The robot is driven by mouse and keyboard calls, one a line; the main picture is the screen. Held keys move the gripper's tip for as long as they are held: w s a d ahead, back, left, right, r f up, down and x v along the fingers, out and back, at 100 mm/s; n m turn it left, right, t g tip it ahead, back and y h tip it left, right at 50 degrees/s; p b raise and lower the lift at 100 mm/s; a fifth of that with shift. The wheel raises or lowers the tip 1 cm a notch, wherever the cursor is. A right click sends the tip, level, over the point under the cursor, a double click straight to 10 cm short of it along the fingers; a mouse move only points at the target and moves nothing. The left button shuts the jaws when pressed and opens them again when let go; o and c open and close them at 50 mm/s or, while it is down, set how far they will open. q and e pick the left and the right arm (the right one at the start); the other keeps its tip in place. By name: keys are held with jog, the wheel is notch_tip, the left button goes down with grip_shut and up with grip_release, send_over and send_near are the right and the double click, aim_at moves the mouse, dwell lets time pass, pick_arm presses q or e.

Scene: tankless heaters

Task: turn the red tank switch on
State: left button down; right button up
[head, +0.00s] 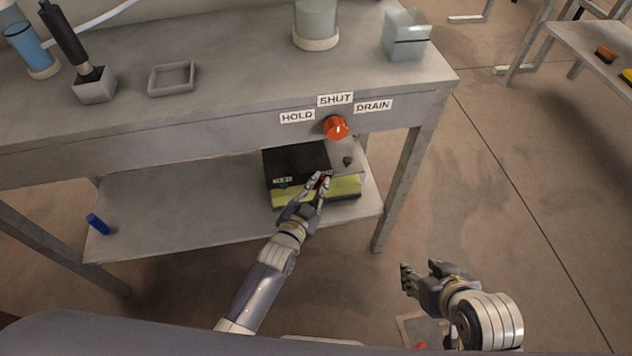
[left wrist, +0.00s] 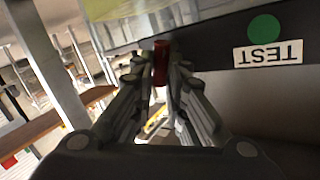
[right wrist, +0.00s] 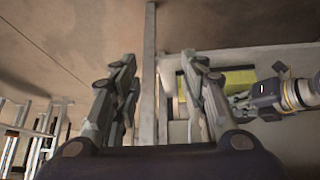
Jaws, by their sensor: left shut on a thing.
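The red tank switch (left wrist: 161,62) shows in the left wrist view as a small red piece between my left fingertips. My left gripper (head: 322,181) is shut on it, at the front of the black box (head: 298,158) on the lower shelf. In the head view the fingers hide most of the switch, and its setting cannot be told. A green button (left wrist: 263,28) and a TEST label (left wrist: 268,54) are beside it on the box front. My right gripper (head: 424,273) is open and empty, away from the table; its spread fingers show in the right wrist view (right wrist: 160,85).
An orange-red knob (head: 336,128) with HOLD, SHUT and DRAIN labels is on the table's front edge, above the box. A blue piece (head: 97,224) lies at the shelf's left.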

pick_arm(q)
jog(key=shift+d+f+p, duration=0.1)
jog(key=shift+p, duration=0.35)
pick_arm(e)
jog(key=s+d+f+g, duration=0.1)
jog(key=s+g, duration=0.2)
jog(key=s, duration=0.3)
jog(key=shift+d+f+h, duration=0.3)
jog(key=shift+d+h, duration=0.1)
pick_arm(q)
jog(key=c, duration=1.9)
grip_release()
jog(key=shift+s, duration=0.1)
jog(key=v, duration=1.2)
jog(key=shift+r, duration=0.25)
